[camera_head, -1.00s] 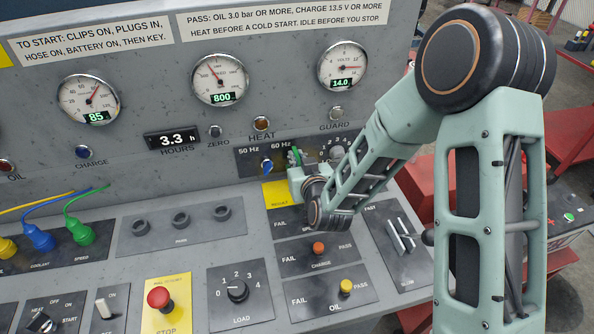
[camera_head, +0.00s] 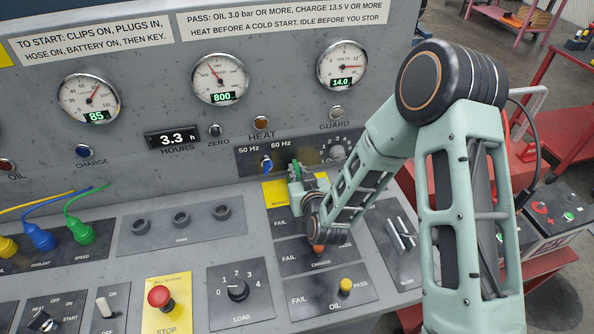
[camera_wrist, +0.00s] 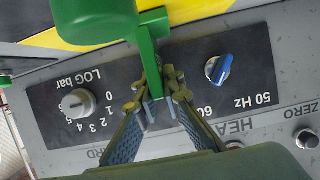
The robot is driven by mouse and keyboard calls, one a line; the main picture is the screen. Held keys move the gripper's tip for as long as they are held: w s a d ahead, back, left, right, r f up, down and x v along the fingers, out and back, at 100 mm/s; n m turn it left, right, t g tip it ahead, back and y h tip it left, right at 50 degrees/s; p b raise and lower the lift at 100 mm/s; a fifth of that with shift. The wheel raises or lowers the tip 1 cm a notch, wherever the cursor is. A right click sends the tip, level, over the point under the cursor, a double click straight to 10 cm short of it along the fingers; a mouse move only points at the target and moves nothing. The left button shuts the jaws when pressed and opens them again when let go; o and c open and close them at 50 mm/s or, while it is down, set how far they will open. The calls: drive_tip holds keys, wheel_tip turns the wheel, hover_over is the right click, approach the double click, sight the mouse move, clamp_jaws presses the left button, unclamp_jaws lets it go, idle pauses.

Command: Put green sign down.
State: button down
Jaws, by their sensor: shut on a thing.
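The green sign (camera_wrist: 92,22) is in my gripper (camera_wrist: 155,92). In the wrist view its broad green part is at the top, and a thin green stem runs down between the fingers. My gripper is shut on it. In the head view only a sliver of the sign (camera_head: 296,170) shows; my wrist hides the rest. My gripper (camera_head: 297,183) is just below the frequency and log knobs, over the yellow-edged result plate (camera_head: 274,190). I cannot tell whether the sign touches the panel.
The blue frequency knob (camera_wrist: 220,69) and grey log knob (camera_wrist: 79,103) flank my gripper. Below my wrist are an orange charge knob (camera_head: 319,249) and a yellow oil knob (camera_head: 346,285). The slow-fast lever (camera_head: 401,237) stands to the right. A red stop button (camera_head: 160,297) is left.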

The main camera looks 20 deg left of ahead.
drive_tip(key=c, duration=2.1)
unclamp_jaws()
drive_tip(key=shift+f, duration=0.1)
drive_tip(key=p+v, duration=0.1)
drive_tip(key=v, duration=0.2)
drive_tip(key=p+v, duration=0.1)
drive_tip(key=v, duration=0.3)
drive_tip(key=p+v, duration=0.1)
drive_tip(key=v, duration=0.3)
drive_tip(key=shift+r, duration=0.35)
drive_tip(key=shift+s+d+p, duration=0.25)
drive_tip(key=shift+s+p, duration=0.1)
drive_tip(key=shift+p, duration=0.35)
